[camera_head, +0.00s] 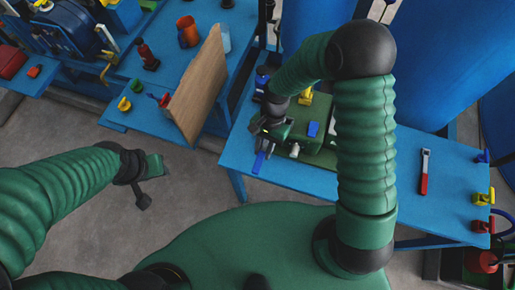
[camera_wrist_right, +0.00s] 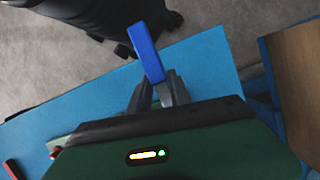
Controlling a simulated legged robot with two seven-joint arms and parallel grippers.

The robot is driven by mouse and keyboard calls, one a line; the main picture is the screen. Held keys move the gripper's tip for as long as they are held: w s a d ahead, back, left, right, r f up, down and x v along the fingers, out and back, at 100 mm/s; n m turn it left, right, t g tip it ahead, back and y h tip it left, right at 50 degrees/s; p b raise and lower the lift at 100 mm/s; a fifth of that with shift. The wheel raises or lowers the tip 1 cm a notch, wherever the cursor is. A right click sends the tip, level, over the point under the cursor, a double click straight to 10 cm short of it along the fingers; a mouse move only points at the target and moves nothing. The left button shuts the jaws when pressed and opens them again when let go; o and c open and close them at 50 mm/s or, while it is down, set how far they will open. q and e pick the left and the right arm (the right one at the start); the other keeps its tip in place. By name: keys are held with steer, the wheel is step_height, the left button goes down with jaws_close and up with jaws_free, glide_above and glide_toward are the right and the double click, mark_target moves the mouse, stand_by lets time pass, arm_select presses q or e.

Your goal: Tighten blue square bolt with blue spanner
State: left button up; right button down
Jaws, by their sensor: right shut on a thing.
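My right gripper (camera_head: 266,142) is shut on a blue bar-like tool, which looks like the blue spanner (camera_head: 258,162), over the front left part of the blue table. In the right wrist view the spanner (camera_wrist_right: 146,52) sticks out between the two fingertips (camera_wrist_right: 160,88). Its far end points away from the hand. A blue block (camera_head: 313,129), possibly the blue square bolt, stands on a green base to the right of the right gripper. My arm hides part of that base. My left gripper (camera_head: 147,182) hangs over the floor at the left, away from the table; its fingers are unclear.
A red-handled spanner (camera_head: 424,172) lies on the right of the blue table (camera_head: 450,190). Yellow, red and blue parts sit on its right edge. A wooden board (camera_head: 200,85) stands upright on another blue table to the left. Large blue tanks stand behind.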

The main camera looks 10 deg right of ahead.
mark_target(261, 156)
steer(key=b+x, duration=0.1)
steer(key=x, duration=0.1)
steer(key=shift+w+a+f, duration=0.1)
steer(key=shift+a+f, duration=0.05)
steer(key=shift+f, duration=0.25)
steer(key=a, duration=0.1)
steer(key=a+f+b, duration=0.1)
steer(key=a, duration=0.1)
steer(key=shift+f, duration=0.3)
steer(key=shift+d, duration=0.1)
steer(key=d, duration=0.2)
steer(key=shift+d+f, duration=0.15)
steer(key=shift+d, duration=0.1)
steer(key=shift+a, duration=0.95)
steer(key=shift+w+a, duration=0.1)
steer(key=shift+a, duration=0.35)
steer(key=shift+d, duration=0.65)
steer(key=shift+a, duration=0.2)
steer(key=shift+a+p, duration=0.1)
steer(key=shift+p, duration=0.3)
arm_select(q)
steer(key=shift+a+f, duration=1.05)
steer(key=shift+a, duration=0.15)
arm_select(e)
steer(key=shift+d, duration=0.2)
steer(key=shift+d, duration=0.25)
arm_select(q)
steer(key=shift+d, duration=0.35)
